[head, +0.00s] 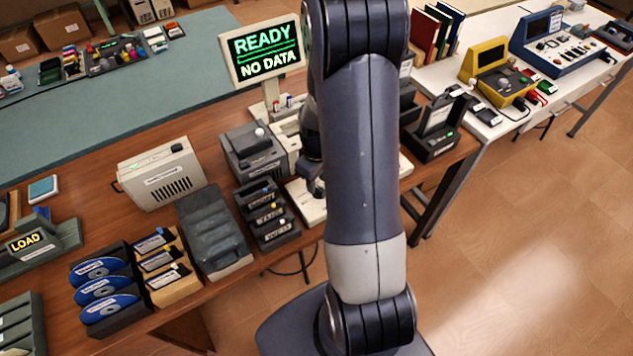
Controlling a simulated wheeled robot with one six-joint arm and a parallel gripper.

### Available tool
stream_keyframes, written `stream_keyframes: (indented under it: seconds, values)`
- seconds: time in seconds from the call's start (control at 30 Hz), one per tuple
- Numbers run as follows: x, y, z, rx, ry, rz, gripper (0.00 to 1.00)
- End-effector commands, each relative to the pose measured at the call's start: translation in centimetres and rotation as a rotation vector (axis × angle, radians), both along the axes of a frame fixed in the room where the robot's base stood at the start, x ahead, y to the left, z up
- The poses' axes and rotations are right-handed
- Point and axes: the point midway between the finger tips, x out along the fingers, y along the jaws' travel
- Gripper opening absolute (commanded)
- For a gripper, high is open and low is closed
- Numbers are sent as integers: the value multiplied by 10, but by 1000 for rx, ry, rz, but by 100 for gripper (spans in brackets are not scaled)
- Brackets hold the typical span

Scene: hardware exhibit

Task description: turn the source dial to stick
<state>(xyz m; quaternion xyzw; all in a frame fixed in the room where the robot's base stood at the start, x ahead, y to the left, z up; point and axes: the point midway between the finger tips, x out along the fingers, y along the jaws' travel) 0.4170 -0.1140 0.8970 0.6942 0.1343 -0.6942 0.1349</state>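No source dial or "stick" label can be made out in the head view. A white panel (308,211) lies on the wooden table, partly hidden behind my arm. My gripper (316,187) points down over this panel and is mostly hidden by my own arm links. Its fingertips are too small and covered to tell whether they are open or shut. A monitor (265,54) behind reads "READY" and "NO DATA" in green. A grey machine (257,153) with a pale knob on top stands left of my gripper.
A rack of labelled cartridges (268,215), a grey ribbed tray (213,232), a cream box (160,174), blue discs (104,290) and a "LOAD" sign (25,241) crowd the table to the left. A black device (434,140) stands right. Open floor lies at lower right.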

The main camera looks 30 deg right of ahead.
Motion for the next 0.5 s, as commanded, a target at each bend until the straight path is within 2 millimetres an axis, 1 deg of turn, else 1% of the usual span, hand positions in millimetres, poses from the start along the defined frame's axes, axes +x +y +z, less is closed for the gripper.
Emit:
stream_keyframes:
  seconds: [0.1, 0.2, 0.5]
  values:
    - [0, 0, -12, 0, 2, 0, 35]
    - [0, 0, -18, 0, 0, 0, 35]
    - [0, 0, -21, -1, -1, 0, 35]
